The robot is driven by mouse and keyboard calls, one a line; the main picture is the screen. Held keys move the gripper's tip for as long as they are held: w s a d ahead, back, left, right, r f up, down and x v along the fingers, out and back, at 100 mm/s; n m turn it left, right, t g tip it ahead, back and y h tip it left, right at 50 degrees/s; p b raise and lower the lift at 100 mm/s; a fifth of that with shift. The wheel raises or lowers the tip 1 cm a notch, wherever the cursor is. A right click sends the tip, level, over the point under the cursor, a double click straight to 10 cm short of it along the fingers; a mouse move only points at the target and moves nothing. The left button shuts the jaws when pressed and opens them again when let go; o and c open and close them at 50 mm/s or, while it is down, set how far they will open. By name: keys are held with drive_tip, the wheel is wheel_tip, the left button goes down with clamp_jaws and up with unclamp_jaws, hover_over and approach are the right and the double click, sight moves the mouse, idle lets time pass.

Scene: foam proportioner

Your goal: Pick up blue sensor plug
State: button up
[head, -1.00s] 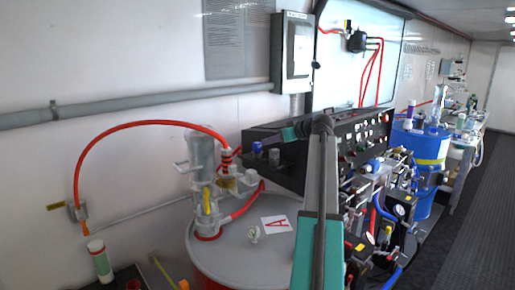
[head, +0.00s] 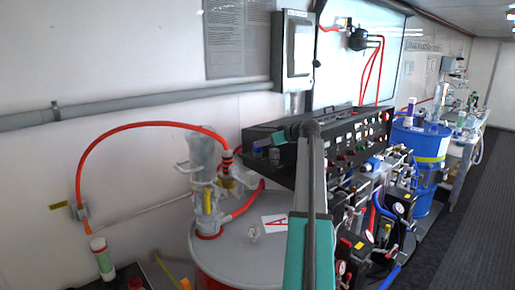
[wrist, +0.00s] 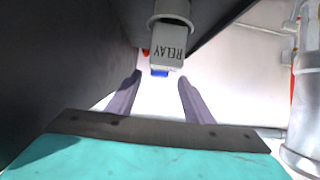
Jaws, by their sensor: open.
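In the wrist view a grey plug marked RELAY (wrist: 168,48) hangs into the picture from the top. A small blue patch (wrist: 160,73), likely the blue sensor plug, shows just past its end, mostly hidden. My gripper (wrist: 160,79) is open and empty, its two fingers on either side of that blue patch. In the head view my gripper (head: 263,146) is at the left end of the black console (head: 340,140), over the spot of the blue plug and hiding most of it. The grey relay plug (head: 274,154) is just right of it.
A grey-topped red drum (head: 225,262) with a pump (head: 205,190) and red hose stands below and left. A label card (head: 274,224) and a small gauge (head: 253,232) lie on its top. In the wrist view a dark console wall (wrist: 60,60) is close at left.

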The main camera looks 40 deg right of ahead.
drive_tip(key=shift+p+x, duration=0.5)
drive_tip(key=shift+x, duration=0.3)
drive_tip(key=shift+p+x, duration=0.45)
drive_tip(key=shift+x, duration=0.85)
drive_tip(key=c, duration=1.1)
drive_tip(key=shift+r, duration=0.15)
drive_tip(key=shift+c, duration=0.2)
wheel_tip(320, 180, up, 18)
drive_tip(key=b, duration=0.5)
drive_tip(key=shift+d, duration=0.1)
